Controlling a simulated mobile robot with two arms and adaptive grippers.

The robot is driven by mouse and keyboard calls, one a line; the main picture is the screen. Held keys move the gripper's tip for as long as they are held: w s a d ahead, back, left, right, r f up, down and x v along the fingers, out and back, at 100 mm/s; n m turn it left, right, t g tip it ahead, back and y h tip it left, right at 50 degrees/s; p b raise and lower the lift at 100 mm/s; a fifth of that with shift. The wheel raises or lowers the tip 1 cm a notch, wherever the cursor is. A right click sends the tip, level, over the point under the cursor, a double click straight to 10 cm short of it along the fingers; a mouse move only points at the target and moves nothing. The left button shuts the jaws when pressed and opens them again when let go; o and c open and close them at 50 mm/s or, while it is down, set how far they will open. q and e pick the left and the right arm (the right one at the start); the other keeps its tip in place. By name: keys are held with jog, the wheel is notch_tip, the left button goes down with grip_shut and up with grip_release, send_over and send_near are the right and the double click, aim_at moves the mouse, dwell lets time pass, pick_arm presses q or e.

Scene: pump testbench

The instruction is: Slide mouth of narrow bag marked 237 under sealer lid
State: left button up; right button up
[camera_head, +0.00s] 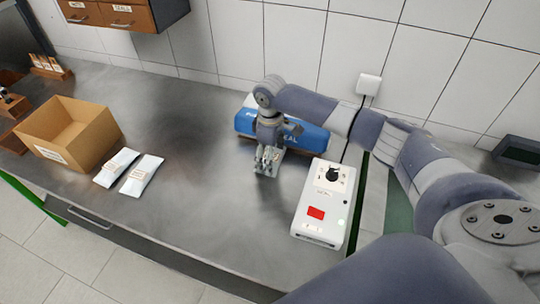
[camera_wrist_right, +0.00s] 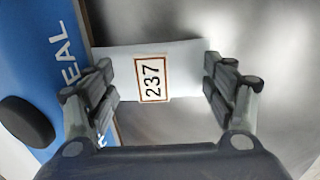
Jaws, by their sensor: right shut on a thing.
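The narrow white bag marked 237 (camera_wrist_right: 185,64) lies between the fingers of my right gripper (camera_wrist_right: 158,88) in the right wrist view, its label facing up. The gripper is shut on the bag across its long sides. In the head view my right gripper (camera_head: 267,160) is low over the bench in front of the blue sealer (camera_head: 310,136) and hides most of the bag. In the wrist view the blue sealer lid (camera_wrist_right: 42,62) with a black knob (camera_wrist_right: 25,121) is at the left, close to the bag's left end. I cannot tell whether that end is under the lid. My left gripper is out of view.
A white control box (camera_head: 323,207) with a dial and red display stands right of the gripper. Two white bags (camera_head: 117,167) (camera_head: 142,175) lie beside an open cardboard box (camera_head: 92,157) at the left. The bench between them and the gripper is clear.

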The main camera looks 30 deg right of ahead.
jog(key=o, duration=1.4)
jog(key=shift+w+d+r, duration=0.1)
jog(key=shift+r, duration=0.1)
jog(key=shift+c, duration=0.2)
